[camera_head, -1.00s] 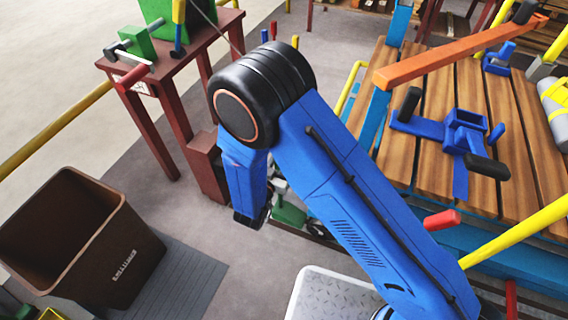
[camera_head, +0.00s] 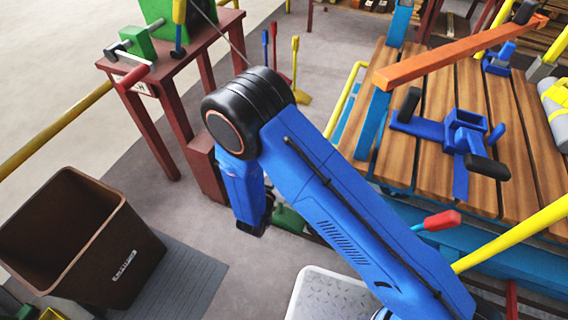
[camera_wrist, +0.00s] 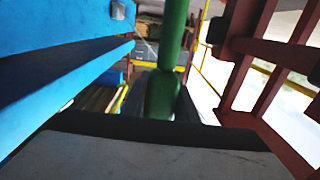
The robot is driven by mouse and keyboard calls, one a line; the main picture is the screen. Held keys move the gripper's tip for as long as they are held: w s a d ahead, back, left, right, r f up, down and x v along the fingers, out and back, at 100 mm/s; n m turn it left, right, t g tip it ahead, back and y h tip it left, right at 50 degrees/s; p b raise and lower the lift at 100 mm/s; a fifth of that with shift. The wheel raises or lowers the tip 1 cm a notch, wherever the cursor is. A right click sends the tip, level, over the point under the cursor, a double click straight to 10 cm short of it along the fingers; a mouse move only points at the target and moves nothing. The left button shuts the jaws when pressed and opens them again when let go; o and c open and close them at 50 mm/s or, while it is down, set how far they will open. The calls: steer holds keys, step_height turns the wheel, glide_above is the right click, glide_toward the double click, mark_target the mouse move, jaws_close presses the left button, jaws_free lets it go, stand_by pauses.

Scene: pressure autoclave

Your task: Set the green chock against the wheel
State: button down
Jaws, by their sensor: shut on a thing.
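In the wrist view, my gripper (camera_wrist: 160,108) is shut on the green chock (camera_wrist: 167,85), whose long green part stands between the dark fingers. In the head view, a green piece (camera_head: 289,219), seemingly the chock, shows low beside the end of my arm, near the floor by the cart's near side. My blue arm covers part of it, and the fingers cannot be made out there. The wheel is hidden behind my arm in the head view and I cannot make it out in the wrist view. Contact between chock and wheel cannot be told.
The plank-topped cart (camera_head: 415,151) with blue clamps stands at the right. A red-brown bench (camera_head: 168,103) stands at upper left, a brown bin (camera_head: 130,253) at lower left. A pale metal plate (camera_head: 328,296) is at the bottom. Grey floor lies between bin and cart.

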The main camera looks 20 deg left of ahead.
steer(key=c, duration=1.4)
jaws_free()
steer(key=shift+f, duration=0.1)
steer(key=s, duration=1.2)
steer(key=shift+a, duration=0.45)
